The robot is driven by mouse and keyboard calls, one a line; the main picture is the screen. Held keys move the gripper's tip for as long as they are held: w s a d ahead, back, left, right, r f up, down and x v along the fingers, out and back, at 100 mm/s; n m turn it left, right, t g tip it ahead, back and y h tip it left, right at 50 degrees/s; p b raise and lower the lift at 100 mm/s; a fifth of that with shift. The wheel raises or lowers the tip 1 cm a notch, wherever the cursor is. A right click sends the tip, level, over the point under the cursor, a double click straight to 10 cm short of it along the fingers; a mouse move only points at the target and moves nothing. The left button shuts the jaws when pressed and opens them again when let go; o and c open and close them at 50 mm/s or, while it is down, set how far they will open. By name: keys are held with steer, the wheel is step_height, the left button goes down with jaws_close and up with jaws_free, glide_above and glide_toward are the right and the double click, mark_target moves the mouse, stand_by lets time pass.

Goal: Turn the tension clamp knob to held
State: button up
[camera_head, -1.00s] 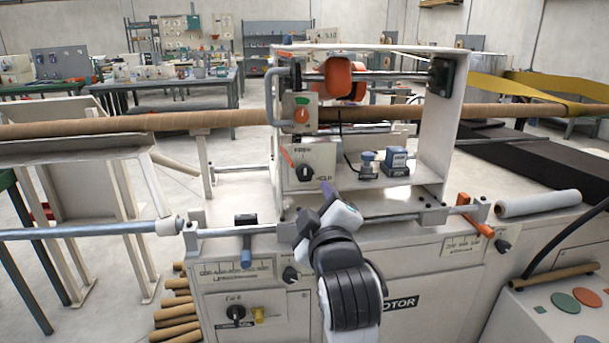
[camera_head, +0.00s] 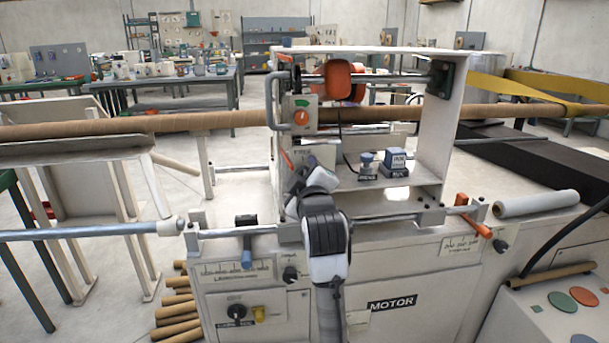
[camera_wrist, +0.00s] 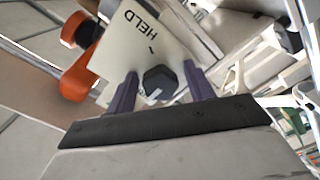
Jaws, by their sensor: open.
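The black tension clamp knob (camera_wrist: 158,84) sits on a pale plate (camera_wrist: 140,45) marked HELD, which appears upside down in the wrist view. The knob lies between the two purple fingers of my gripper (camera_wrist: 161,73), which is open with a finger on each side. I cannot tell whether either finger touches it. A pale mark shows on the knob's side away from the HELD word. In the head view my gripper (camera_head: 300,183) is in front of the clamp panel (camera_head: 323,155) and hides the knob and most lettering.
An orange lever (camera_wrist: 78,78) is close beside the plate. Above the panel is a box with an orange dial (camera_head: 302,117). Blue-topped devices (camera_head: 396,163) stand on the shelf to the right. A rail (camera_head: 385,219) with an orange handle (camera_head: 474,222) runs along the front.

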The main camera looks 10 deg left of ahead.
steer(key=c, duration=1)
